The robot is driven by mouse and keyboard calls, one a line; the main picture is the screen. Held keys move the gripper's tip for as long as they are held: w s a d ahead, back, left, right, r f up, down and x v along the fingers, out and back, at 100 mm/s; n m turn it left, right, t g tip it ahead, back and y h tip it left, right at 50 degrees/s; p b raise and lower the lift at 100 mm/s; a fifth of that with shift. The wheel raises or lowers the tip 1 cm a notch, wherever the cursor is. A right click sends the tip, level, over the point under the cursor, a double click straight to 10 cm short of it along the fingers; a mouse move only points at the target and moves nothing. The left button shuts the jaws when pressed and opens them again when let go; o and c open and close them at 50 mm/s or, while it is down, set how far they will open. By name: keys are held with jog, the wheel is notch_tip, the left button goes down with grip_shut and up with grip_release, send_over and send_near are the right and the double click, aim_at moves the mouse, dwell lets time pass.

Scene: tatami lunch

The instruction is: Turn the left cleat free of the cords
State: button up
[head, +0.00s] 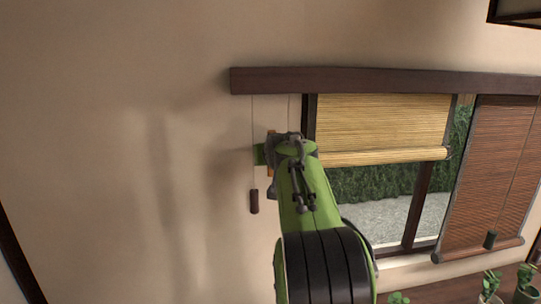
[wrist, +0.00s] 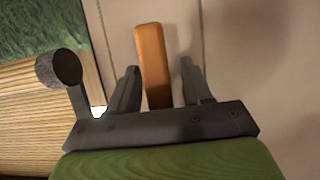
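The left cleat (wrist: 152,62) is an orange-brown wooden bar on the wall, upright in the wrist view. My gripper (wrist: 160,78) has one dark finger on each side of it. A gap shows at the right finger; the left finger is very close to the bar, and I cannot tell whether it touches. In the head view my gripper (head: 268,155) is at the wall left of the window, and the arm hides most of the cleat. A thin cord (head: 253,130) hangs there with a dark pull (head: 254,201) at its end. Another cord (head: 289,112) runs down behind my arm.
A pale bamboo blind (head: 380,125) hangs partly raised to the right, beneath a dark wooden rail (head: 400,82). A reddish-brown blind (head: 490,165) hangs lower at the far right. Potted plants (head: 525,285) stand at bottom right. The wall at left is bare.

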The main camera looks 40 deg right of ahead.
jog(key=shift+s+r, duration=0.1)
jog(key=shift+r, duration=0.05)
jog(key=b+v, duration=0.3)
jog(key=v, duration=1.2)
jog(key=shift+s+a, duration=0.25)
jog(key=shift+s, duration=0.05)
